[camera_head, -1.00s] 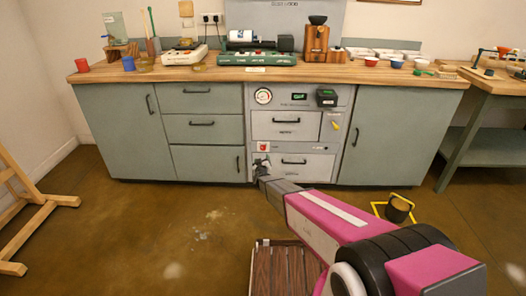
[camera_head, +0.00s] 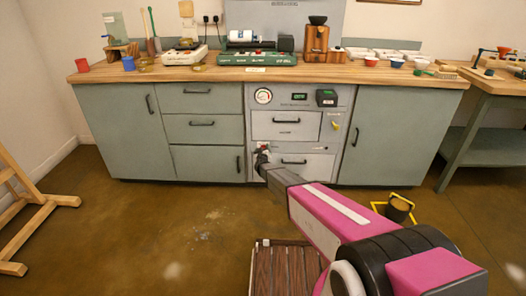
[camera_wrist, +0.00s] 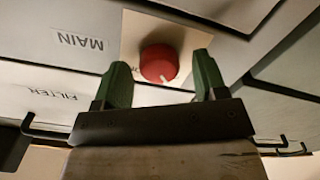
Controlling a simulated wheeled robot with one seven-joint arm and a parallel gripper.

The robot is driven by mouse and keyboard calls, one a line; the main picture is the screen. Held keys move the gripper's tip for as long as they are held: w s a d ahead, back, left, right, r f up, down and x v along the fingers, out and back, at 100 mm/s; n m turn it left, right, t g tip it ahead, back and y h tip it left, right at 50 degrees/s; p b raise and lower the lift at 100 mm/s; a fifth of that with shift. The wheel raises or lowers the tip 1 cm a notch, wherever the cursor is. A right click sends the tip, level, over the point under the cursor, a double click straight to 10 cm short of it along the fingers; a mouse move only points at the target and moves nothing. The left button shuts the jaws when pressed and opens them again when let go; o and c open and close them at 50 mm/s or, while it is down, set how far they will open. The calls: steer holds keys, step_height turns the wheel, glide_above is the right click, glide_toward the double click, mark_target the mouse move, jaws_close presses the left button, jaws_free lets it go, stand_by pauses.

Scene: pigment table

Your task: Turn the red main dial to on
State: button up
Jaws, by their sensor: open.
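The red main dial (camera_wrist: 160,64) sits on a pale square plate (camera_wrist: 138,28) beside the word MAIN, which appears upside down in the wrist view. A white mark shows on the dial's lower right edge. My gripper (camera_wrist: 164,76) is open, with one green finger on each side of the dial. Whether the fingers touch it I cannot tell. In the head view my gripper (camera_head: 262,152) is in front of the lower left part of the grey cabinet panel (camera_head: 344,98) and hides most of the dial.
Drawers with bar handles (camera_head: 294,162) lie right of my gripper. A round gauge (camera_head: 263,96) and a small black device (camera_head: 326,97) are above.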

steer(key=c, duration=0.9)
steer(key=shift+c, duration=0.2)
steer(key=shift+d+m, duration=0.1)
steer(key=shift+m, duration=8.8)
steer(key=shift+s, duration=0.1)
